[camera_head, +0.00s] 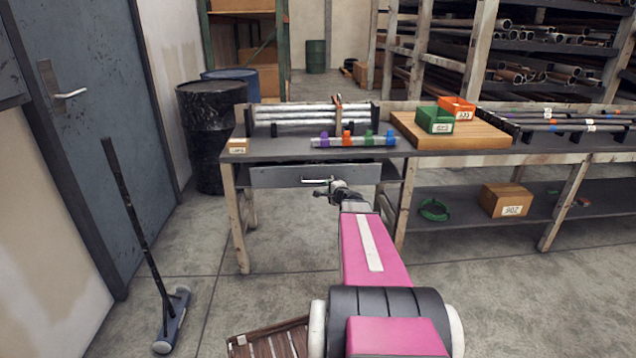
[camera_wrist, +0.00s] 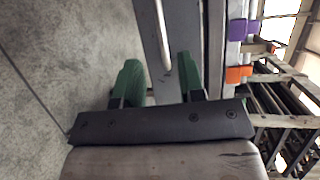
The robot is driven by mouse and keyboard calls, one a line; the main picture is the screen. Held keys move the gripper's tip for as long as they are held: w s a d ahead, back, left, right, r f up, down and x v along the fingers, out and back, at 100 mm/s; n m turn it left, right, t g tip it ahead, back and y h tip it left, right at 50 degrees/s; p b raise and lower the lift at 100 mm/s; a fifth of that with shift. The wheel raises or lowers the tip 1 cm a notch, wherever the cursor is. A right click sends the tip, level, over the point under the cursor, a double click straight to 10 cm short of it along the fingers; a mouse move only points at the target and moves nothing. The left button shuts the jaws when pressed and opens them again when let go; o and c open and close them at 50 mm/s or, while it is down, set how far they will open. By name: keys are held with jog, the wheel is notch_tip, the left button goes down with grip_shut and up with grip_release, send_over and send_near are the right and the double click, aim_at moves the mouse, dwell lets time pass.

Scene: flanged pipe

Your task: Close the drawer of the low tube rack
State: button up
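The grey drawer front (camera_head: 275,178) shows under the left part of the bench top, with a pale bar handle (camera_head: 316,181). How far it stands out is hard to tell. The low rack (camera_head: 262,131) with long pale tubes lies on the bench above it. My gripper (camera_head: 325,191) is at the drawer front, just below the handle. In the wrist view my gripper (camera_wrist: 160,68) has its two green fingers apart. The handle (camera_wrist: 162,35) runs along the grey drawer front (camera_wrist: 182,28), and its near end lies between the fingertips, with no grip visible.
A pipe with coloured flanges (camera_head: 355,141) lies near the bench's front edge. Green (camera_head: 435,120) and orange (camera_head: 457,108) bins stand on a wooden board. Dark drums (camera_head: 210,130) stand at the left. A broom (camera_head: 140,225) leans near the door.

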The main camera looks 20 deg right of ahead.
aim_at(318, 181)
jog(key=x, duration=1)
grip_shut()
